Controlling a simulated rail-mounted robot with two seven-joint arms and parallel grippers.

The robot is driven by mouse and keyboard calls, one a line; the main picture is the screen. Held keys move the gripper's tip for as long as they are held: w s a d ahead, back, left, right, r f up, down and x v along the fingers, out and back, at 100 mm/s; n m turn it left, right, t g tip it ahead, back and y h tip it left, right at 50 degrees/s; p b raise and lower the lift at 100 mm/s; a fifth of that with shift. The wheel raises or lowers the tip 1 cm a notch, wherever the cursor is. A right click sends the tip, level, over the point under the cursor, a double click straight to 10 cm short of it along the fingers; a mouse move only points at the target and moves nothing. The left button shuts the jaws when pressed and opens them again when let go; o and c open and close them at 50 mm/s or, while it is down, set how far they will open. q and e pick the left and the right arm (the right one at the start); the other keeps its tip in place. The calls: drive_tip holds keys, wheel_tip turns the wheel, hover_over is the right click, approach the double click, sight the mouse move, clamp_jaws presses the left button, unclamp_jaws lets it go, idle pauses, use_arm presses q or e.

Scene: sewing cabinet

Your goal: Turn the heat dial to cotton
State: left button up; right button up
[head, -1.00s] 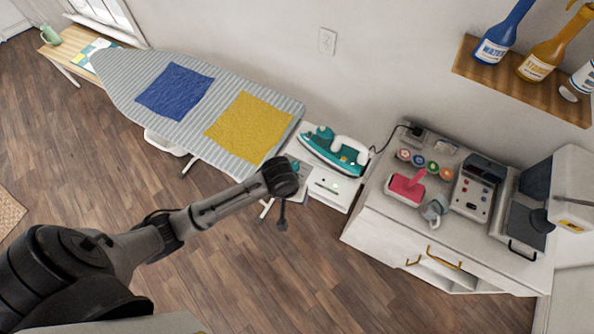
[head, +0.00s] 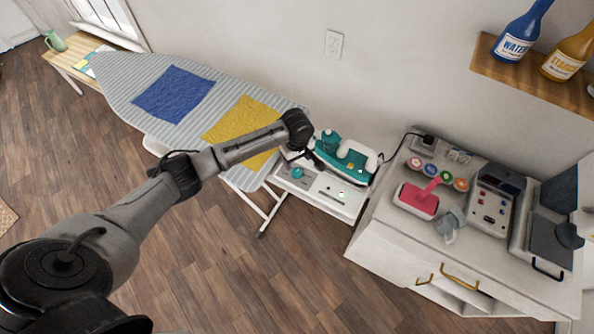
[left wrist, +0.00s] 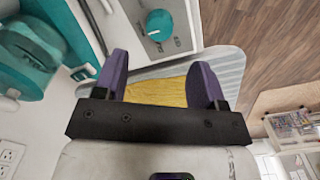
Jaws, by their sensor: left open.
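The heat dial (head: 298,173) is a small teal knob on the white stand at the end of the ironing board. In the left wrist view the dial (left wrist: 159,25) sits on a white panel with small marks around it, too small to read. My left gripper (left wrist: 161,82) is open, with two purple fingers apart and nothing between them. The dial appears beyond the fingertips, apart from them. In the head view my left gripper (head: 312,158) is small and dark, just above the stand, between the board and the iron. My right gripper is not in view.
The teal and white iron (head: 345,158) rests on the stand (head: 330,197), close to the left gripper. The ironing board (head: 120,82) holds a blue cloth (head: 173,93) and a yellow cloth (head: 240,122). A white cabinet (head: 400,250) stands at right.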

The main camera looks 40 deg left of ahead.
sight(297, 172)
use_arm(q)
wheel_tip(297, 172, down, 8)
drive_tip(key=shift+f+b, duration=0.1)
drive_tip(key=shift+b, duration=0.3)
drive_tip(key=c, duration=0.9)
